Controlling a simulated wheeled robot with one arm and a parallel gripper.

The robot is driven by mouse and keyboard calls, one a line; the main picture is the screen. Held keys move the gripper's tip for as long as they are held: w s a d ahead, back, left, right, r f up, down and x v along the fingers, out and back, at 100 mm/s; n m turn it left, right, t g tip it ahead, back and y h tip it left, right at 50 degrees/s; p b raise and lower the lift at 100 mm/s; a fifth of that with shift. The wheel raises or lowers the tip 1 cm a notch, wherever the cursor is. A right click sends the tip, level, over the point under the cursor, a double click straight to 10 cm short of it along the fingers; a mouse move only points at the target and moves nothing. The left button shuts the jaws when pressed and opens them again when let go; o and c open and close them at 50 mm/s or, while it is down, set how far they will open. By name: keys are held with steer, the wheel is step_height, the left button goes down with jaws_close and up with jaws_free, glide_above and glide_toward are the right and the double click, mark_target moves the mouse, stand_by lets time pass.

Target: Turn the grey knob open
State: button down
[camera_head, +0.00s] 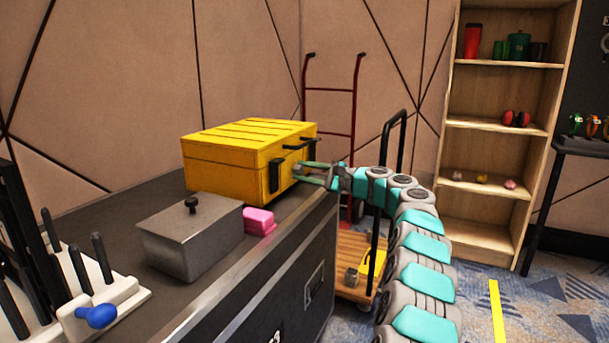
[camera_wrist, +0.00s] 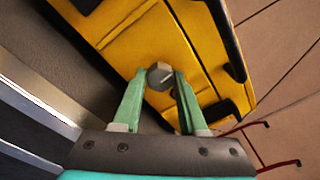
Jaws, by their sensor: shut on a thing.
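The grey knob (camera_wrist: 160,76) shows in the wrist view on the front face of a yellow case (camera_head: 226,160). The knob has a many-sided rim and a pale ridge across its face. My gripper (camera_wrist: 161,80) has its green fingers on both sides of the knob and is shut on it. In the head view my gripper (camera_head: 298,172) reaches the right face of the case from the right, and the knob cannot be made out there. The case also fills much of the wrist view (camera_wrist: 122,42), tilted in the picture.
The case stands on a dark counter (camera_head: 135,212). A grey metal box (camera_head: 190,240) with a black lid knob and a pink block (camera_head: 259,221) are nearer. A black handle (camera_head: 299,144) juts from the case above my gripper. A red hand truck (camera_head: 331,89) stands behind.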

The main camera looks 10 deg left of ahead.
steer(key=n+b, duration=0.2)
steer(key=f+n+b, duration=0.1)
steer(key=n+b, duration=0.1)
steer(key=n, duration=0.1)
steer(key=n+b, duration=0.2)
steer(key=n, duration=0.1)
steer(key=shift+r+n, duration=0.15)
steer(key=shift+n, duration=0.25)
steer(key=n+b, duration=0.1)
steer(key=n, duration=0.3)
steer(key=shift+w+n+y, duration=0.1)
steer(key=shift+n+y, duration=0.2)
steer(key=shift+y, duration=0.1)
steer(key=shift+r+n+g+p, duration=0.2)
steer(key=shift+n+g+p, duration=0.15)
steer(key=shift+n, duration=1.65)
steer(key=shift+c, duration=2.2)
jaws_free()
